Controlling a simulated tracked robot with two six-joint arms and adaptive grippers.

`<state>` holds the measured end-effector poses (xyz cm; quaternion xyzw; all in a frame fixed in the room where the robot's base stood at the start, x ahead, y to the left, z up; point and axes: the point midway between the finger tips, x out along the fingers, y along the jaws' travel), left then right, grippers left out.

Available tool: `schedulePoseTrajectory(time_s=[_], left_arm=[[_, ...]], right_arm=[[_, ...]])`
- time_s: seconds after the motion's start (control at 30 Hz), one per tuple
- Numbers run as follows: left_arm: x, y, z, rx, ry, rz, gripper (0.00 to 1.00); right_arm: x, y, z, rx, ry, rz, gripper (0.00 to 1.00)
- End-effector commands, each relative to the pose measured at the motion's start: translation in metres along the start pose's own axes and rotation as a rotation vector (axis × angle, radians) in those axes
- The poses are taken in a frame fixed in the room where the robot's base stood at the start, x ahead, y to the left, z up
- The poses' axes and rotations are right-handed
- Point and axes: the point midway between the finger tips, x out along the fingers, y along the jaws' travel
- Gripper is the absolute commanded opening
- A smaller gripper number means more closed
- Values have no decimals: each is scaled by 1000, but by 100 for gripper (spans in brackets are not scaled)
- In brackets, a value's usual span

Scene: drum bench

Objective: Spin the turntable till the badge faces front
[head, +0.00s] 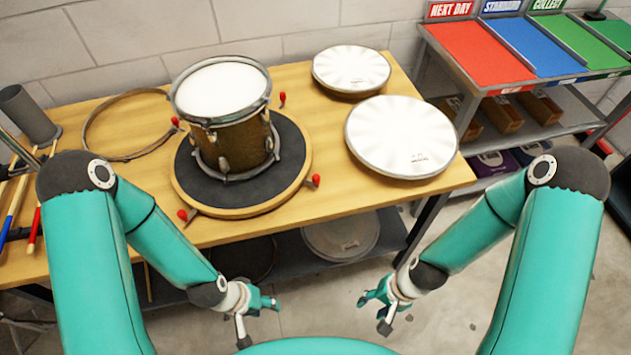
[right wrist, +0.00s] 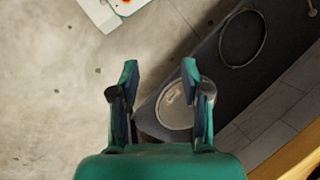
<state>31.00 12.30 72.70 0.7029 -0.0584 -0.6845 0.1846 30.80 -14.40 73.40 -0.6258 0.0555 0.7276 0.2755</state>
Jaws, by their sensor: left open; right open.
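The turntable (head: 240,206) is a round wooden disc with a dark top, on the wooden bench. Several red-tipped pegs stick out around its edge, one of them a red knob (head: 316,180) at its right. A small brown drum (head: 240,147) with a white head and metal rims stands upright on it. I cannot make out a badge on the drum's visible side. My left gripper (head: 258,318) is open and empty, in front of and below the bench edge. My right gripper (head: 372,308) is open and empty, also in front of the bench; its fingers show in the right wrist view (right wrist: 160,85).
Two white drumheads (head: 402,137) (head: 351,70) lie on the bench's right. A loose hoop (head: 130,125) and a grey cylinder (head: 28,114) are at left, with drumsticks (head: 16,205). A shelf rack (head: 485,52) with coloured trays stands at right. A lower shelf (head: 285,262) holds a disc.

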Motion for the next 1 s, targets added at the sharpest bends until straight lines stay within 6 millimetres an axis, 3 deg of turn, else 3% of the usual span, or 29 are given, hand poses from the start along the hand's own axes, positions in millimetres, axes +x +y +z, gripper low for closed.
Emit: schedulePoseTrajectory(time_s=[0.03,0.1,0.23,0.37,0.5,0.6,0.7,0.8,1.0], left_arm=[[28,-10,0,0,-1,0,48],[51,-18,0,0,-1,0,48],[94,-34,0,0,-1,0,48],[130,-47,0,0,-1,0,48],[157,-57,-1,0,-1,0,48],[167,-60,-1,0,-1,0,48],[170,-62,-1,0,0,0,48],[170,-61,-1,0,0,0,48],[167,-60,-1,0,0,0,48]], right_arm=[[20,7,-11,129,-38,-10,47],[28,4,-18,333,-118,-43,47],[26,-30,-43,735,-309,-225,47],[-9,-79,-87,1021,-516,-518,47],[-70,-110,-136,1151,-704,-834,47],[-108,-118,-157,1170,-793,-993,47],[-132,-122,-167,1169,-842,-1081,47],[-139,-128,-170,1166,-860,-1108,47],[-133,-155,-169,1165,-862,-1105,47]])
